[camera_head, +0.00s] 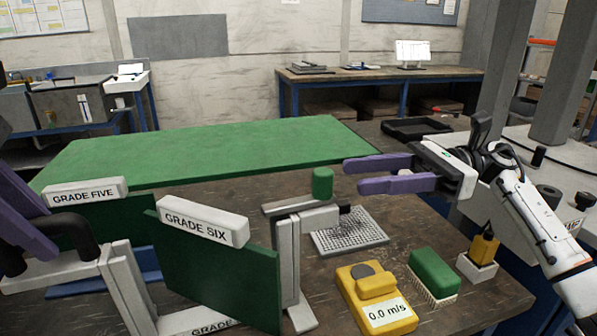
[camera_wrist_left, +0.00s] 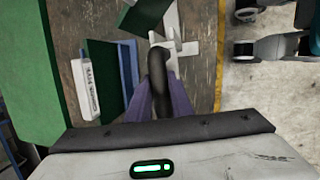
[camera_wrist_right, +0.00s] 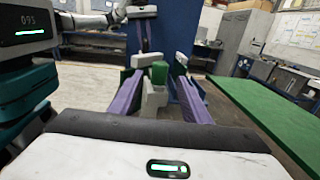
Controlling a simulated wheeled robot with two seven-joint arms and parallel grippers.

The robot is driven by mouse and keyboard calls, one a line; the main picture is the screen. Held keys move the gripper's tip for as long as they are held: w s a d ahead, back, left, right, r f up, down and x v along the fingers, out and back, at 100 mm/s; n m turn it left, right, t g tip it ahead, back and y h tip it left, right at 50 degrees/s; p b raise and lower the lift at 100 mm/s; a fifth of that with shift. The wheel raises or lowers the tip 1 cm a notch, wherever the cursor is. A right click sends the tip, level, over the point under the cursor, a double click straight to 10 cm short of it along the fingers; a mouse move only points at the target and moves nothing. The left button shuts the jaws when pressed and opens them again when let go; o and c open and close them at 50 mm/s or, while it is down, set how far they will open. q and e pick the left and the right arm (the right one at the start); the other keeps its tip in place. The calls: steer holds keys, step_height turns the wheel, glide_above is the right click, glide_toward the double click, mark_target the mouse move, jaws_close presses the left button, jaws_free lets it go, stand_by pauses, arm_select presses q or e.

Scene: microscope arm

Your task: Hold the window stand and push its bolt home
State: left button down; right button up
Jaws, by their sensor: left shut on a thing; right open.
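The grey window stand stands on the dark worktop at the left and middle, with grey uprights (camera_head: 289,270) and a black curved handle (camera_head: 68,236). My left gripper (camera_wrist_left: 162,85) is shut on this handle (camera_wrist_left: 164,62). In the head view its purple fingers are partly cut off at the left edge. A grey bar (camera_head: 308,218) with a green knob (camera_head: 322,182), seemingly the bolt, sticks out right of the stand. My right gripper (camera_head: 357,177) is open and empty, just right of the knob and apart from it. In the right wrist view the knob (camera_wrist_right: 158,72) shows between the fingers.
Dark green panels labelled GRADE FIVE (camera_head: 87,193) and GRADE SIX (camera_head: 203,221) stand upright at the left. A yellow meter (camera_head: 376,301), a green brush (camera_head: 433,273) and a grey grid mat (camera_head: 350,237) lie on the right. A green board (camera_head: 220,155) lies behind.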

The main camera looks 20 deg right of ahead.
arm_select(q)
steer(key=c, duration=1.5)
jaws_free()
